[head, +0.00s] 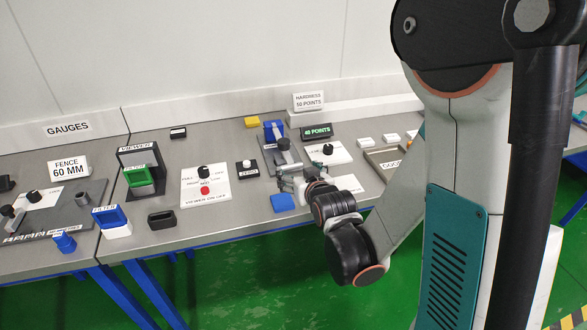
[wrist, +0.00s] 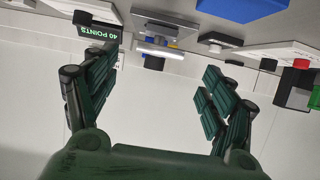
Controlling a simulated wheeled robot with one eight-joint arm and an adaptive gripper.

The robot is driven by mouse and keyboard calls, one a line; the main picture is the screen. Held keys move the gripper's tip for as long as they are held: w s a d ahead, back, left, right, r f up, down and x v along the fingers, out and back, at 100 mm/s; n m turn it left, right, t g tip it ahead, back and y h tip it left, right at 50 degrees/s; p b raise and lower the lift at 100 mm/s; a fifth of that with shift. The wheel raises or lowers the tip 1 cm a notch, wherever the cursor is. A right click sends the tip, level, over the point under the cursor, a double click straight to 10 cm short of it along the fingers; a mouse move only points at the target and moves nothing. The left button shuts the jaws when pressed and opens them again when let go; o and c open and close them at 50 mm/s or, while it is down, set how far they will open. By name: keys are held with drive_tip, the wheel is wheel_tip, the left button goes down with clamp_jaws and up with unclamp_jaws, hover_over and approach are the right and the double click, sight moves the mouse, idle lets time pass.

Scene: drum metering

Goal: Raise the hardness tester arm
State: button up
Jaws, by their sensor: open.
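The hardness tester (head: 274,131) is a grey and blue stand on the bench, with a dark grey arm (head: 285,150) on its front. Its display (head: 317,131) reads 40 POINTS and also shows, upside down, in the wrist view (wrist: 97,29). My gripper (head: 290,180) is just in front of the tester, low over the bench, and partly covers it. In the wrist view my gripper (wrist: 160,78) is open and empty. A pale bar (wrist: 158,49) with blue behind it, apparently part of the tester, lies beyond the fingers, apart from them.
A sign (head: 309,101) behind reads HARDNESS 50 POINTS. A zero button box (head: 247,169) and a white panel with knobs (head: 205,185) stand left. A blue block (head: 283,202) lies near the front edge. A knob panel (head: 328,152) and a tray (head: 388,160) are right.

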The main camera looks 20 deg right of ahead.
sight(292, 166)
drive_tip(key=b+x, duration=0.1)
drive_tip(key=x, duration=0.5)
drive_tip(key=shift+b, duration=0.3)
drive_tip(key=shift+s, duration=0.1)
